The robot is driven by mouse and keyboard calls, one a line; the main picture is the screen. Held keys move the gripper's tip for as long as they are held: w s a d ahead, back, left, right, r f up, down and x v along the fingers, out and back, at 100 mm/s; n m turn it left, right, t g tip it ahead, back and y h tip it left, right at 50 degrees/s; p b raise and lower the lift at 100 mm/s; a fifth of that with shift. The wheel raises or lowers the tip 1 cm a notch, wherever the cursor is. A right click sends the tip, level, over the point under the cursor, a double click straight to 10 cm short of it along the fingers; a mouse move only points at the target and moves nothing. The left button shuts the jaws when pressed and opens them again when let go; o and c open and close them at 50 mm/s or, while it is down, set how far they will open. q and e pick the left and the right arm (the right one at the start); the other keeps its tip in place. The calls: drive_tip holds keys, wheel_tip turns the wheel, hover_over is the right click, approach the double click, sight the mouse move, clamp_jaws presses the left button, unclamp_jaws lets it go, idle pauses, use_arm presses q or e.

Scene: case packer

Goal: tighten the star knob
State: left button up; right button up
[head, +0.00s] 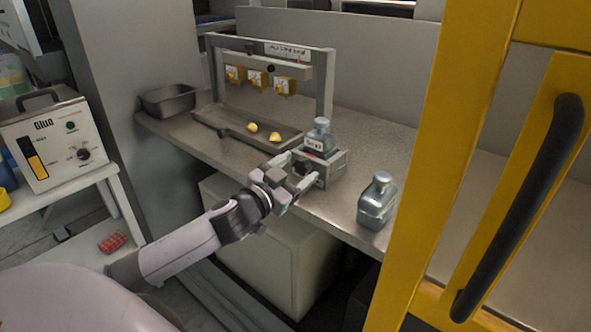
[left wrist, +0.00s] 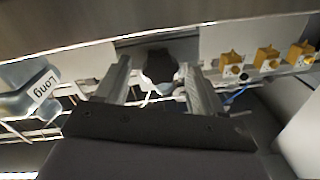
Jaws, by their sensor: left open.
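The black star knob (left wrist: 160,67) shows in the left wrist view, between the two fingers of my left gripper (left wrist: 157,72). The fingers stand apart on either side of it, with a gap visible on each side; contact cannot be told. In the head view my left gripper (head: 301,172) is at the front of a grey metal fixture (head: 335,167) on the bench edge, and it partly hides the knob. A grey-blue bottle (head: 320,138) with a white label stands upright in the fixture. My right gripper is not in view.
A second bottle (head: 377,202) stands near the bench's front edge, right of the fixture. Behind is a frame with several yellow heads (head: 258,78) over a tray (head: 222,128) with yellow pieces. A yellow guard door (head: 424,180) stands at the right. A steel pan (head: 168,99) is at left.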

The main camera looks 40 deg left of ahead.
use_arm(q)
drive_tip(key=shift+w, duration=0.1)
drive_tip(key=c, duration=1.1)
drive_tip(key=shift+o, duration=0.2)
